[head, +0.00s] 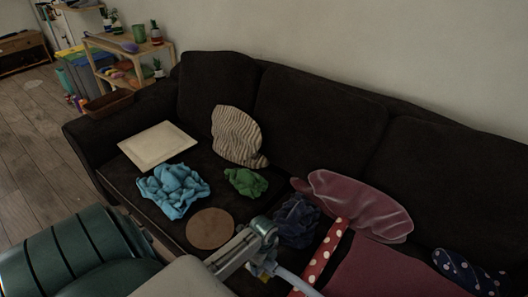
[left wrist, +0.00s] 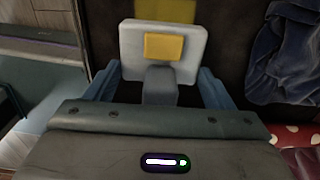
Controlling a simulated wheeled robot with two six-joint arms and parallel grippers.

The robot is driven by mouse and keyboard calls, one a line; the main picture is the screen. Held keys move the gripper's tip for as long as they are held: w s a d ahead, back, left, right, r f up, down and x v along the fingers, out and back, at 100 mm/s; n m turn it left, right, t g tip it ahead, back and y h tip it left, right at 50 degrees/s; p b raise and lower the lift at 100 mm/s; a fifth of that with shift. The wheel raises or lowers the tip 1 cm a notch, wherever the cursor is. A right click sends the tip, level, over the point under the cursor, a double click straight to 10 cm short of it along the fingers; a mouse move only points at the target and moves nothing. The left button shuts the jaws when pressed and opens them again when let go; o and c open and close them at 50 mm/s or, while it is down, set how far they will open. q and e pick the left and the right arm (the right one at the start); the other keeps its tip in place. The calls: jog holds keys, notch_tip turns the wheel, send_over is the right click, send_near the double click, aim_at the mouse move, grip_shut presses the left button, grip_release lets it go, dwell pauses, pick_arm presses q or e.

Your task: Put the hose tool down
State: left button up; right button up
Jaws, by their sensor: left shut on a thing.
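My left gripper (head: 258,252) is over the front of the dark sofa, right of a round brown disc. In the left wrist view its two blue fingers (left wrist: 160,88) are on either side of the grey neck of the hose tool (left wrist: 165,40). The tool's head is pale grey with a yellow patch and sticks out beyond the fingers. In the head view the tool is mostly hidden by the gripper; a pale hose-like piece (head: 298,284) runs off to the lower right. Whether the tool touches the sofa cannot be told. My right gripper is not in view.
The sofa (head: 300,110) holds a cream tray (head: 158,146), light blue cloth (head: 173,190), striped cushion (head: 237,136), green cloth (head: 246,182), brown disc (head: 211,229), dark blue cloth (head: 297,220) and maroon cushion (head: 355,205). A wooden shelf (head: 125,45) stands behind left. Wooden floor is open at left.

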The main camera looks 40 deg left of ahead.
aim_at(263, 266)
pick_arm(q)
notch_tip(263, 266, down, 4)
jog(key=shift+r, duration=0.2)
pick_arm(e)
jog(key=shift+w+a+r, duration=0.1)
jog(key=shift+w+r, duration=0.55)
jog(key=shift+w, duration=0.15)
pick_arm(q)
jog(key=shift+f, duration=0.15)
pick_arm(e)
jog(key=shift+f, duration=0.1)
pick_arm(q)
jog(key=o, duration=0.9)
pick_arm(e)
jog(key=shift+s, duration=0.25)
